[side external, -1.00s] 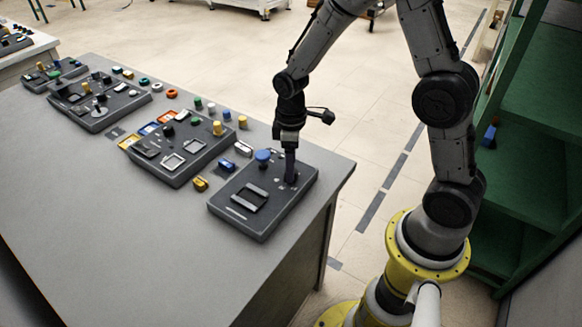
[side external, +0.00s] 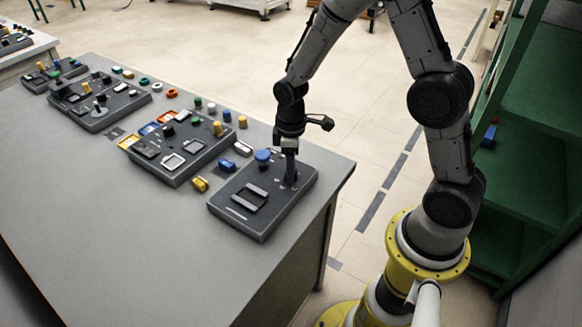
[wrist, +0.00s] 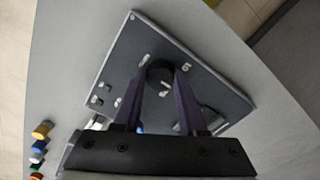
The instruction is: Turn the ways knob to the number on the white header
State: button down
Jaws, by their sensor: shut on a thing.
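The dark round ways knob (wrist: 159,79) is on the nearest grey panel (side external: 262,236), with white numbers around it in the wrist view. A 6 (wrist: 186,67) is readable right of the knob; other marks are too small to read surely. My gripper (wrist: 162,82) is shut on the knob, one finger on each side. In the side view my gripper (side external: 290,184) stands upright over the panel's right part and hides the knob. I cannot make out a white header or its number for certain.
Small yellow (side external: 199,184) and whitish (side external: 243,149) pieces lie left of the panel. Another panel (side external: 176,183) sits further left. The front tabletop is clear.

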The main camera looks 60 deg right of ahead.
jog(key=shift+m, duration=0.4)
jog(key=m, duration=0.3)
jog(key=shift+m, duration=2.5)
jog(key=shift+c, duration=2.3)
grip_release()
notch_tip(320, 180, up, 14)
